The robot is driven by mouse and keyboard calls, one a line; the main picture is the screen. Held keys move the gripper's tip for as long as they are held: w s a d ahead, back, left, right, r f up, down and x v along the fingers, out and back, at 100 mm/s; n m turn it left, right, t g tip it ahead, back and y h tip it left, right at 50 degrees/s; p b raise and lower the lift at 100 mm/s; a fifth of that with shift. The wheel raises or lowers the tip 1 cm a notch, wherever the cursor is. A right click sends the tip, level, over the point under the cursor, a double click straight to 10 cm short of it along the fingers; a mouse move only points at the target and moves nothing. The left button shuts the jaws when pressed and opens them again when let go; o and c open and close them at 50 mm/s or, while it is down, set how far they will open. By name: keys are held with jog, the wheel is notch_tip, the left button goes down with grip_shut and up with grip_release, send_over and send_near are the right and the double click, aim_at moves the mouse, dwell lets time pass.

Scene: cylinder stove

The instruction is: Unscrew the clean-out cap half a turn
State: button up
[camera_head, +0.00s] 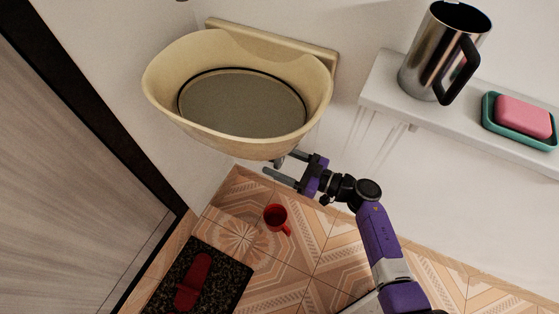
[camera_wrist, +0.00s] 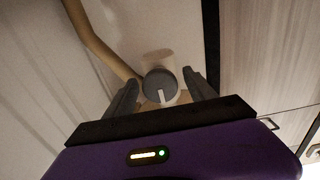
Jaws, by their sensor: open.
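The clean-out cap (camera_wrist: 160,86) is a round grey cap with a pale bar mark, seen in the wrist view on the end of a cream fitting (camera_wrist: 158,60). The pale mark points down in the picture, tilted slightly. My gripper (camera_head: 279,162) is open below the front rim of the cream basin (camera_head: 240,143) in the head view. In the wrist view one finger is on each side of the cap, with a visible gap to it at the right. Whether the fingertips reach as deep as the cap is hard to tell. The basin mostly hides the fitting in the head view.
A cream pipe (camera_wrist: 97,42) runs at the left of the cap. A white shelf (camera_head: 455,118) holds a metal jug (camera_head: 425,55) and a pink soap (camera_head: 522,116) in a teal dish. A red mug (camera_head: 275,217) stands on the tiled floor near a dark mat (camera_head: 226,262).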

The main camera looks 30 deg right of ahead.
jog(key=c, duration=1.3)
jog(key=shift+c, duration=0.2)
